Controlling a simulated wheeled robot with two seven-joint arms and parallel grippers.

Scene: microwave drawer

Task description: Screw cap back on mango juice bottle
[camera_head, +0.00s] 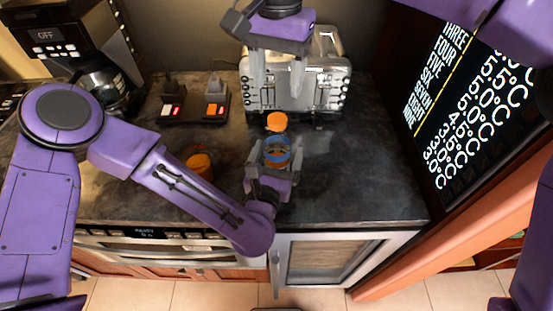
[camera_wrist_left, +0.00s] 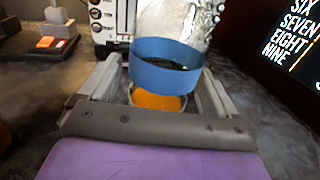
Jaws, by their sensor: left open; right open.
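The mango juice bottle (camera_head: 276,150), clear with a blue band and orange at its lower part, stands on the dark counter. In the left wrist view its blue band (camera_wrist_left: 165,68) and clear body show between the fingers. My left gripper (camera_head: 274,143) is open, with one finger on each side of the bottle; contact cannot be told. The orange cap (camera_head: 277,121) appears just beyond the bottle in the head view; whether it rests on anything cannot be told. My right gripper (camera_head: 278,96) is open and empty, pointing down above the cap, fingers spread wider than it.
A silver toaster (camera_head: 325,85) stands behind. Another orange item (camera_head: 199,165) is partly behind my left arm. The counter (camera_head: 350,180) at right is clear.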

